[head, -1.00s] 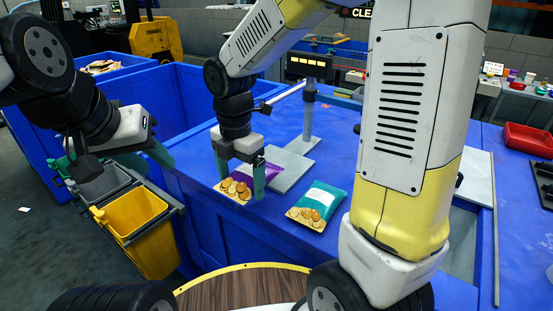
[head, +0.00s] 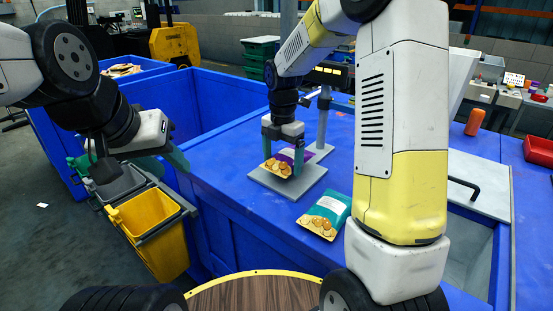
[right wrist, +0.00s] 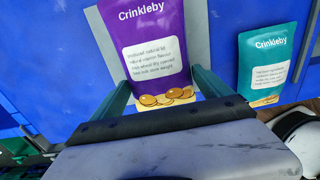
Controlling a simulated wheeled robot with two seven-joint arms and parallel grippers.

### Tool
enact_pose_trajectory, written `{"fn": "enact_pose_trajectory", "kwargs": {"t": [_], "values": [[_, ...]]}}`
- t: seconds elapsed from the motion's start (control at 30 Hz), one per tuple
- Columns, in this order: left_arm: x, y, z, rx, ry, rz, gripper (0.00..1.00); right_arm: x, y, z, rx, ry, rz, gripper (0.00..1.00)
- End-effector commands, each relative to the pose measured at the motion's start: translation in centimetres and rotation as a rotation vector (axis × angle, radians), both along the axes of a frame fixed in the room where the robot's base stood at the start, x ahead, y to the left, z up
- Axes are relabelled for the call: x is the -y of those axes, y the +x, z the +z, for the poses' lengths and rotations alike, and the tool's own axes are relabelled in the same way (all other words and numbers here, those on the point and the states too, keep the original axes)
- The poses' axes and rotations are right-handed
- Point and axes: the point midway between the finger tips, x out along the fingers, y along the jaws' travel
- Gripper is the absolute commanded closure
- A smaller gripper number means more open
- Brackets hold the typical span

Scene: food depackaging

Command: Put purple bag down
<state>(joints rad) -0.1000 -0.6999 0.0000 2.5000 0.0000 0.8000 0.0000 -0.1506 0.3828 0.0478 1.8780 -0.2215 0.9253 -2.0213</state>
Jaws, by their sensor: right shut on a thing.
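The purple bag (head: 290,155), with a picture of round snacks at its lower end, is held between the teal fingers of my right gripper (head: 283,165). It is over the flat grey plate (head: 262,181) of the stand on the blue table; I cannot tell whether it touches the plate. In the right wrist view the purple bag (right wrist: 145,40) lies between both fingers, its white label facing the camera. My left gripper (head: 165,160) hangs over the bins at the left, apart from the bag; its opening is unclear.
A teal bag (head: 326,214) lies on the blue table (head: 235,200) right of the plate. The stand's post (head: 323,120) rises behind the purple bag. Yellow (head: 150,225) and grey bins hang at the table's left side. A lidded compartment with a black handle is at right.

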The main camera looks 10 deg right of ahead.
Motion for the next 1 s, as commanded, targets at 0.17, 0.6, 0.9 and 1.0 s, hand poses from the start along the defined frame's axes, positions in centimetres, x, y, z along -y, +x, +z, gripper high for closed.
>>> {"fn": "enact_pose_trajectory", "kwargs": {"t": [0.17, 0.6, 0.9, 1.0], "values": [[0.0, 0.0, 0.0, 0.0, 0.0, 0.0, 0.64, -0.1, -0.1, -2.4, -0.002, -0.001, 0.001, 0.57], [0.0, 0.0, 0.0, 0.0, 0.0, 0.0, 0.64, 0.0, -0.1, -2.8, 0.0, 0.0, -0.001, 0.0], [0.0, 0.0, 0.0, 0.0, 0.0, 0.0, 0.64, -0.1, -0.1, -2.4, 0.001, 0.0, 0.0, 0.0], [0.0, 0.0, 0.0, 0.0, 0.0, 0.0, 0.64, -0.1, 0.0, -1.3, 0.004, 0.001, -0.001, 0.0]]}}
